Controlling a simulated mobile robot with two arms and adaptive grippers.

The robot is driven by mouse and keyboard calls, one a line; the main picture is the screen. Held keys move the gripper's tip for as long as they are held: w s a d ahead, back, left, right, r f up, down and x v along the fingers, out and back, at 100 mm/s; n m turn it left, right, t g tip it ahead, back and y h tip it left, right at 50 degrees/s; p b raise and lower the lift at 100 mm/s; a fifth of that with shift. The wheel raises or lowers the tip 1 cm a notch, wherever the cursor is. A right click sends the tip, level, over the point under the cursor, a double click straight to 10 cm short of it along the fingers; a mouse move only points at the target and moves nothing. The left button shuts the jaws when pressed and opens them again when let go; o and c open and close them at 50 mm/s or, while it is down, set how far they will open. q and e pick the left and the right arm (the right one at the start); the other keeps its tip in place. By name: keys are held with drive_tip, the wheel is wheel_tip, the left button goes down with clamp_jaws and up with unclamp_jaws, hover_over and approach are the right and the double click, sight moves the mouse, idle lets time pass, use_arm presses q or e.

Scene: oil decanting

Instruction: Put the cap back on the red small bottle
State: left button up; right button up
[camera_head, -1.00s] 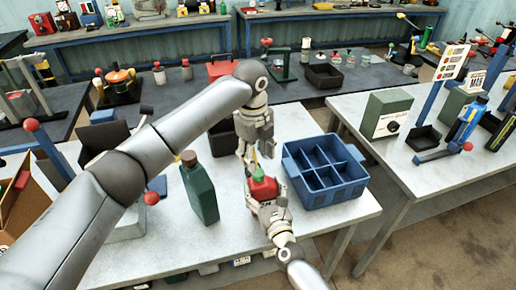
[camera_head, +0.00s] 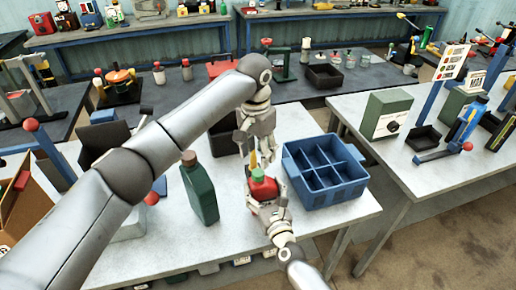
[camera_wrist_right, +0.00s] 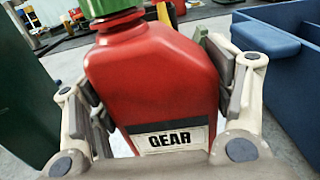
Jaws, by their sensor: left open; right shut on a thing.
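The red small bottle (camera_head: 263,188) is upright in my right gripper (camera_head: 268,207), above the front part of the white table. In the right wrist view the bottle (camera_wrist_right: 155,80) shows a "GEAR" label, with the right gripper's fingers shut on its two sides. A green cap (camera_head: 258,174) sits on top of the bottle; its lower edge (camera_wrist_right: 110,7) shows at the top of the right wrist view. I cannot tell how tightly it sits. My left gripper (camera_head: 255,160) is open just above the cap, pointing down, apparently empty.
A blue divided crate (camera_head: 325,172) stands close to the right of the bottle. A tall green bottle (camera_head: 200,190) with a brown cap stands to the left. A dark bin (camera_head: 222,137) is partly hidden behind my left arm. The table's front is mostly clear.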

sight(258, 172)
use_arm(q)
drive_tip(key=n, duration=0.5)
drive_tip(key=shift+r, duration=0.1)
drive_tip(key=n, duration=0.5)
drive_tip(key=shift+r, duration=0.15)
drive_tip(key=n, duration=0.5)
drive_tip(key=shift+r, duration=0.1)
drive_tip(key=n, duration=0.5)
drive_tip(key=shift+r, duration=0.15)
drive_tip(key=shift+f, duration=4.05)
